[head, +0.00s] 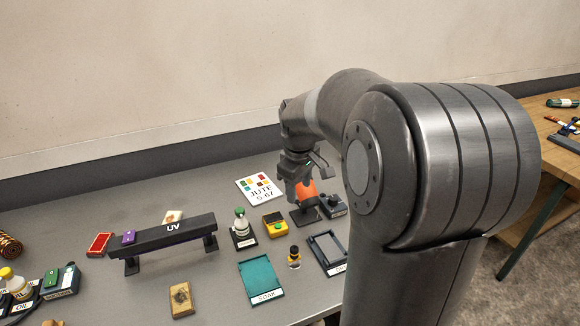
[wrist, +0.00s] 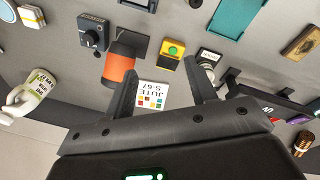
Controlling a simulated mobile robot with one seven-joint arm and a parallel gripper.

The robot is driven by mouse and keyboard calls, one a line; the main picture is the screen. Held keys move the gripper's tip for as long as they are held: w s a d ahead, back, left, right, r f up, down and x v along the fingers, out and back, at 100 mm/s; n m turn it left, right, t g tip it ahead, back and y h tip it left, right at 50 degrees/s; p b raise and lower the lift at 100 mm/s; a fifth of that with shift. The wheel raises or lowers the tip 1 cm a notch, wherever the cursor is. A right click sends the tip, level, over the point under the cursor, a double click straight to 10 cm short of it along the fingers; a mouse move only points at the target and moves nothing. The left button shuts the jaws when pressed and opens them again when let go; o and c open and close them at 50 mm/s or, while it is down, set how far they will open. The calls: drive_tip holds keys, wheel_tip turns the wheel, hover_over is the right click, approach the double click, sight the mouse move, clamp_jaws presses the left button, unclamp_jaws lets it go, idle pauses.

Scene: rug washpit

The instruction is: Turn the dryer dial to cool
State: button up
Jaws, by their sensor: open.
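A dark box with a round black dial (wrist: 90,37) stands at the upper left of the wrist view. In the head view this box (head: 333,205) is right of an orange cylinder, partly behind my arm. The orange cylinder (wrist: 118,65), which looks like the dryer, stands beside the box on a dark base. The dial's markings are too small to read. My gripper (wrist: 160,66) is open and empty above the table. In the wrist view, the dial lies left of and beyond the left finger, and nothing touches it. My gripper also shows in the head view (head: 301,172), over the orange cylinder.
A yellow box with a green button (wrist: 172,52) and a JUTE card (wrist: 152,95) lie nearby. A white-bodied bottle (head: 241,228), a teal tray (head: 261,278) and a black UV bridge (head: 165,238) stand on the grey table. Bare table lies at the back left.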

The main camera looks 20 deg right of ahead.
drive_tip(key=w+d+f+n+y, duration=0.2)
drive_tip(key=w+d+f, duration=0.25)
drive_tip(key=d, duration=0.55)
drive_tip(key=t+y, duration=0.2)
approach(334, 198)
drive_tip(key=shift+n, duration=0.4)
drive_tip(key=x, duration=0.8)
drive_tip(key=shift+w+a+f, duration=0.1)
drive_tip(key=shift+w+f, duration=0.05)
drive_tip(key=shift+f, duration=0.1)
drive_tip(key=c, duration=1)
drive_tip(key=shift+o, duration=0.2)
